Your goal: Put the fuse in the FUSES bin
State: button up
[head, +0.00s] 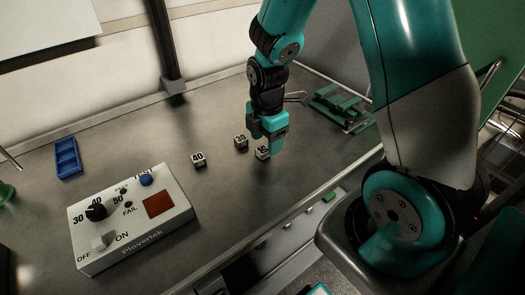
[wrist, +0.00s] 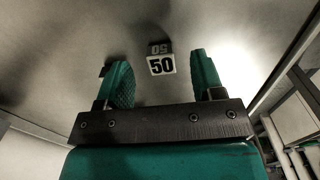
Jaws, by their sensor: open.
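Three small fuse blocks stand on the grey bench: one marked 40 (head: 199,159), one marked 30 (head: 241,142), and one marked 50 (head: 262,153). In the wrist view the 50 block (wrist: 161,66) shows between the fingers, toward their tips, with its number facing the camera. My gripper (head: 270,140) is open, pointing down just above and beside the 50 block in the head view. Its two green fingers (wrist: 160,78) stand apart from the block on both sides. No label reading FUSES is legible in either view.
A white tester box (head: 130,222) with dial, switch, blue button and red square stands front left. A blue divided tray (head: 67,158) lies behind it. A green rack (head: 342,107) stands right of my gripper. Small coloured items show below the bench's front edge.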

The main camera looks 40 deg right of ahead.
jog(key=shift+f, duration=1.4)
jog(key=c, duration=1.1)
jog(key=shift+r, duration=0.1)
